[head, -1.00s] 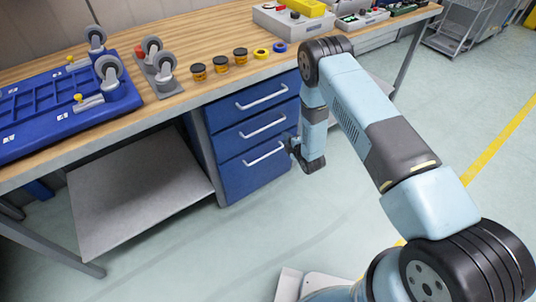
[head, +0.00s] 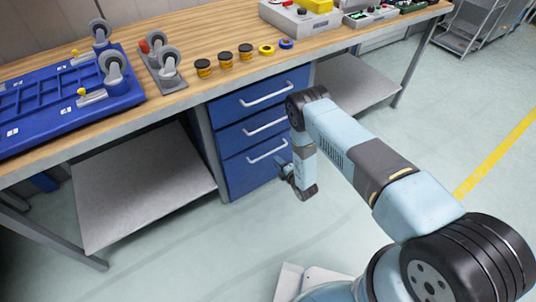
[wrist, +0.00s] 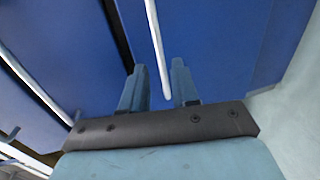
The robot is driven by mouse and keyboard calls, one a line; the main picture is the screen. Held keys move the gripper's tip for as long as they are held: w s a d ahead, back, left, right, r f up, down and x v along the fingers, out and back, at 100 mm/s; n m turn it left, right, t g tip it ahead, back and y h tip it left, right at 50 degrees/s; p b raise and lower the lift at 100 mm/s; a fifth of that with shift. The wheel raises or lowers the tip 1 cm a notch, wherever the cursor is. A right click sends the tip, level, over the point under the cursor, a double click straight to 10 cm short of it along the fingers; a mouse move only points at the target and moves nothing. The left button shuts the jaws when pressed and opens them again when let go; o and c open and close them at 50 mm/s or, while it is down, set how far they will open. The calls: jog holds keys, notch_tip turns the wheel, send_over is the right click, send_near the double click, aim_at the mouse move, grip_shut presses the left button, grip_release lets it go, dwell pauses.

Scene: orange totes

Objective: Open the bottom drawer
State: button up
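The blue drawer unit under the workbench has three stacked drawers, each with a pale bar handle. The bottom drawer (head: 245,176) looks shut, flush with those above. Its handle (head: 267,152) lies just left of my gripper (head: 283,167) in the head view, where the fingers are small and partly hidden by my arm. In the wrist view my gripper (wrist: 158,86) is open, its two blue fingers apart. A handle bar (wrist: 157,45) runs down between them, its end near the fingertips; I cannot tell whether they touch it. The drawer front (wrist: 215,50) fills the view behind.
Another handle (wrist: 38,90) shows at left in the wrist view. The wooden benchtop (head: 190,50) holds casters, small jars and a blue tray (head: 60,110). A grey lower shelf (head: 140,190) is left of the drawers. The floor in front (head: 230,245) is clear.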

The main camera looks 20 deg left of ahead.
aim_at(269, 153)
jog(key=x, duration=0.8)
jog(key=shift+w+a, duration=0.15)
jog(key=shift+w, duration=0.1)
grip_shut()
